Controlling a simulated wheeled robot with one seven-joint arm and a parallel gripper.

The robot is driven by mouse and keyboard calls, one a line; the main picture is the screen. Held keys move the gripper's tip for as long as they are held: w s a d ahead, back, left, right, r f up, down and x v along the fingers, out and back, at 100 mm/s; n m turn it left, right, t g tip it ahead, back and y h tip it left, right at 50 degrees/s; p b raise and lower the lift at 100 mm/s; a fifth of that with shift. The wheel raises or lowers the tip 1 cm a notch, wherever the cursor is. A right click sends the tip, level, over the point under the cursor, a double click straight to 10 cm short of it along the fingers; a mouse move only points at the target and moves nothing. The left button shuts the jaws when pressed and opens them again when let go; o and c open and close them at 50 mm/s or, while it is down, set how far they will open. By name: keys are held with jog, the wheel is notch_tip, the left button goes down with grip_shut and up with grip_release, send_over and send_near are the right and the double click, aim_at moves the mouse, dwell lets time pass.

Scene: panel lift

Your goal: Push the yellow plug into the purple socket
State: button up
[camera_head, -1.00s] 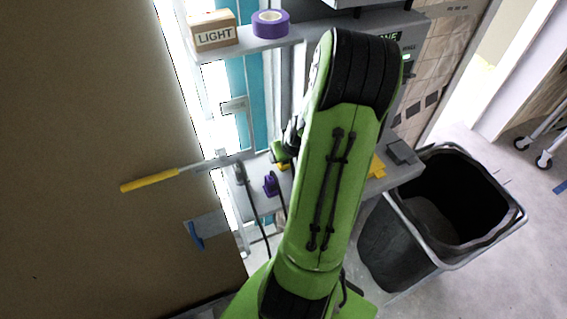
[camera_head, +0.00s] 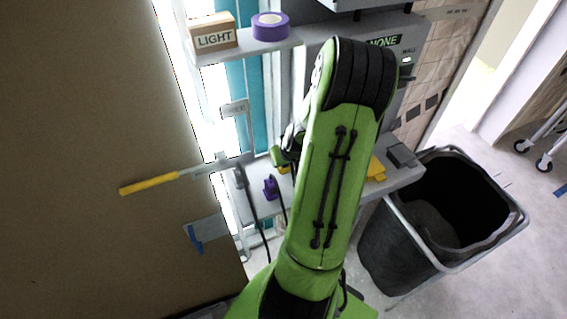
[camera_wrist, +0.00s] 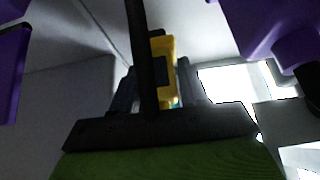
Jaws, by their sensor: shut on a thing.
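In the wrist view my gripper (camera_wrist: 153,75) is shut on the yellow plug (camera_wrist: 168,47), with a dark cable running up in front of it. A purple body (camera_wrist: 262,22) is at the upper right of that view, and another purple piece (camera_wrist: 9,70) is at the left edge. I cannot tell which is the socket. In the head view a small purple block (camera_head: 270,187) sits on the grey shelf beside a black cable. My arm hides most of the gripper there. A bit of yellow shows just left of the arm.
A yellow block (camera_head: 376,169) sits on the shelf (camera_head: 404,177) right of my arm. A black bin (camera_head: 410,230) stands below right. A yellow-handled lever (camera_head: 150,184) sticks out left. A LIGHT box (camera_head: 213,36) and purple tape roll (camera_head: 270,26) are on the upper shelf.

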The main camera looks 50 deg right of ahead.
jog(key=shift+r, duration=0.1)
jog(key=shift+s+r, duration=0.15)
jog(key=shift+r, duration=0.1)
jog(key=r, duration=0.4)
jog(key=r+p, duration=0.1)
jog(key=r, duration=0.1)
jog(key=shift+s+a+r, duration=0.25)
jog(key=shift+s, duration=0.1)
jog(key=s+a+b, duration=0.4)
jog(key=s+a, duration=0.1)
jog(key=s, duration=0.3)
jog(key=s+a+b, duration=0.4)
jog(key=s+b, duration=0.1)
jog(key=s, duration=0.3)
jog(key=shift+a, duration=0.4)
jog(key=shift+s+d, duration=0.1)
